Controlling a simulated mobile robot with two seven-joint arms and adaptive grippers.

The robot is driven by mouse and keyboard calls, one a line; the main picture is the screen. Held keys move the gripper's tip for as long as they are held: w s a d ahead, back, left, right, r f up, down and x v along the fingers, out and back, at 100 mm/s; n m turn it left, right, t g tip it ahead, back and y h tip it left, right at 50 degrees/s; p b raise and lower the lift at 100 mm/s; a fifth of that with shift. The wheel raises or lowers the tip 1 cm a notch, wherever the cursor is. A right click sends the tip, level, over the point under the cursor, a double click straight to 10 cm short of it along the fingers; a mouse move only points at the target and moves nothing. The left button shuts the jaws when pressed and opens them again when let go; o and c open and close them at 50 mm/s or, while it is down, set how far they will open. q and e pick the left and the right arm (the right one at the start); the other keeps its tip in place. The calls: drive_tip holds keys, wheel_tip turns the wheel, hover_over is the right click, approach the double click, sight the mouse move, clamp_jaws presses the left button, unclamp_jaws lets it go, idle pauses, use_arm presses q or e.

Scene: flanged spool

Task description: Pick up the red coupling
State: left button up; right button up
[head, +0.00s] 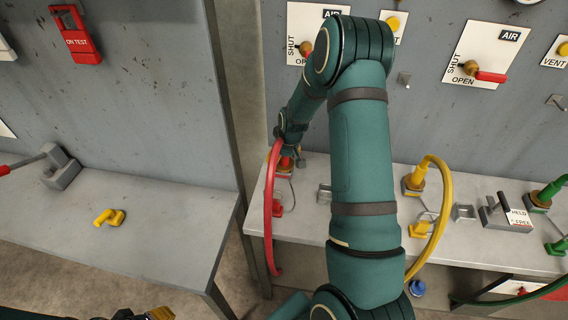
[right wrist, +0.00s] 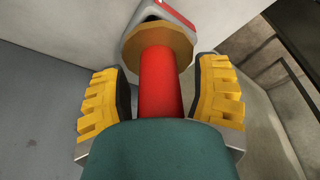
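The red coupling (right wrist: 160,85) shows in the right wrist view as a red cylinder with a brass flange (right wrist: 156,46) at its far end. My right gripper (right wrist: 161,98) is open, with one yellow-padded finger on each side of the cylinder and a narrow gap at both sides. In the head view the coupling (head: 286,163) is mostly hidden by my right wrist, above the bench near the red hose (head: 268,215). My left gripper (head: 145,315) is only partly in view at the bottom edge; its opening is unclear.
The right bench (head: 455,250) holds a yellow hose (head: 442,200), green fittings (head: 540,197) and a grey HELD/FREE block (head: 505,217). A small red part (head: 278,208) sits close to the coupling. The left bench (head: 170,235) holds a yellow fitting (head: 110,217) and has free room.

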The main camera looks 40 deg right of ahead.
clamp_jaws()
drive_tip(key=shift+r, duration=0.1)
